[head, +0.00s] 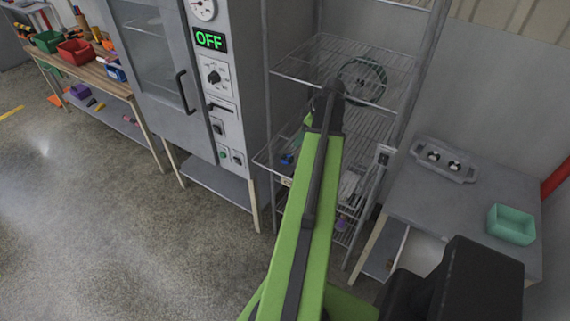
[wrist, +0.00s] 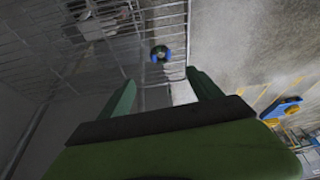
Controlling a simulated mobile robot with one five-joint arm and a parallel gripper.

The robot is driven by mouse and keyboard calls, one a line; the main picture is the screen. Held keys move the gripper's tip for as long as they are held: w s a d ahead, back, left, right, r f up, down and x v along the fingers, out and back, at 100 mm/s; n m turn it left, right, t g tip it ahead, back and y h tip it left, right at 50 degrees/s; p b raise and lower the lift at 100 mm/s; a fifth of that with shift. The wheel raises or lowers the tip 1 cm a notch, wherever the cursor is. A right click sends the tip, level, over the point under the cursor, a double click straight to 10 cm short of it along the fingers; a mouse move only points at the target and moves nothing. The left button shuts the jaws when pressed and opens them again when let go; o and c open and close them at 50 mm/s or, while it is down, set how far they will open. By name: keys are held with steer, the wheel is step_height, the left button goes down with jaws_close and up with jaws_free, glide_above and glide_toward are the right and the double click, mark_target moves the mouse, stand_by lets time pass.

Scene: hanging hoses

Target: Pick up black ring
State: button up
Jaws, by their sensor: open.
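My gripper (wrist: 160,77) is open and empty in the wrist view, its two green fingers spread apart. A small dark round piece with blue sides (wrist: 160,53) lies on a wire shelf just beyond and between the fingertips, apart from them. I cannot tell whether it is the black ring. In the head view a small blue and dark thing (head: 287,159) lies on the middle wire shelf. Two dark round pieces (head: 443,160) sit on a grey tray on the right table, too small to identify surely. My arm hides part of the rack and my gripper there.
The wire rack (head: 315,75) holds a dark green round reel (head: 362,80) on its upper shelf. A grey cabinet reading OFF (head: 210,40) stands left of it. A green bin (head: 511,225) is on the right table (head: 430,200). The floor at left is clear.

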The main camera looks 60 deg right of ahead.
mark_target(289, 156)
steer(key=b+x, duration=1.3)
steer(key=x, duration=0.3)
steer(key=shift+s+f, duration=0.1)
steer(key=shift+s, duration=0.05)
steer(key=shift+r, duration=0.2)
steer(key=c, duration=1.4)
